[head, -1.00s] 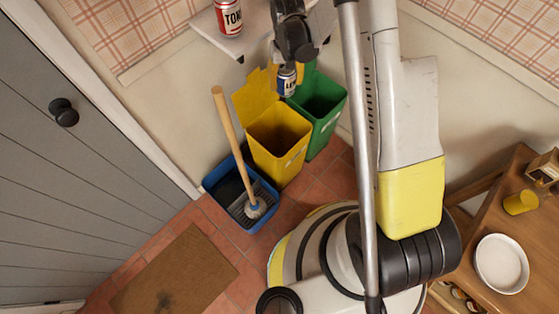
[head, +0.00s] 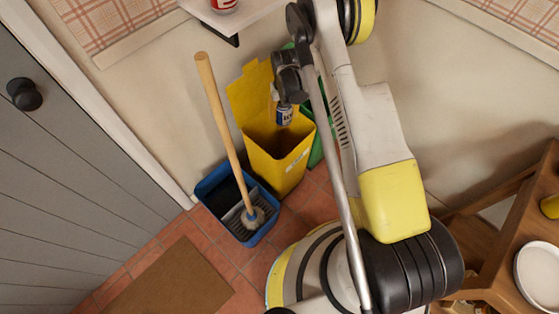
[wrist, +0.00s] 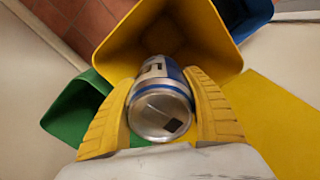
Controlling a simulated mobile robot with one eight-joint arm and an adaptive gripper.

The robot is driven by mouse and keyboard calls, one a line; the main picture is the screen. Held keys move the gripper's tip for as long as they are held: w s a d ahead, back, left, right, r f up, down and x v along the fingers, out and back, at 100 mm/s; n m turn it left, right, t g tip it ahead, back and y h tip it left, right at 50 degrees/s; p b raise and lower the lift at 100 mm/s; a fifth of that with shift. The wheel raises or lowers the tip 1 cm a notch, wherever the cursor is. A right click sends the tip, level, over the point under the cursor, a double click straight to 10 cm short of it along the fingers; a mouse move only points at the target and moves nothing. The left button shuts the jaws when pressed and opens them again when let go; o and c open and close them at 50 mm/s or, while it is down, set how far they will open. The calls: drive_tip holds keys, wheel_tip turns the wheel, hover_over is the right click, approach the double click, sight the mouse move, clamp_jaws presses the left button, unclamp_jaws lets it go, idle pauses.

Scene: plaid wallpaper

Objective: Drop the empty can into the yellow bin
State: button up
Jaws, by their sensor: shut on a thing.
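A silver and blue can (wrist: 160,105) is between the two yellow fingers of my gripper (wrist: 162,112) in the wrist view, which are shut on it. Its end with an opening faces the wrist camera. The yellow bin (head: 280,165) stands against the wall with its lid raised. In the head view the can (head: 284,116) hangs from my gripper (head: 285,104) over the bin's open mouth. In the wrist view the mouth of the yellow bin (wrist: 215,45) lies beyond the can. My fingers are small and partly hidden in the head view.
A green bin (wrist: 72,112) stands beside the yellow one, mostly hidden by my arm in the head view. A blue mop bucket (head: 213,190) with a wooden-handled mop (head: 222,115) stands at left. A shelf (head: 255,15) holds a red can (head: 224,5). A wooden table is at right.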

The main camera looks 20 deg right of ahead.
wheel_tip(320, 180, down, 3)
drive_tip(key=shift+f+b, duration=0.15)
drive_tip(key=shift+b, duration=0.45)
drive_tip(key=o, duration=1)
wheel_tip(320, 180, up, 12)
drive_tip(key=shift+r, duration=0.1)
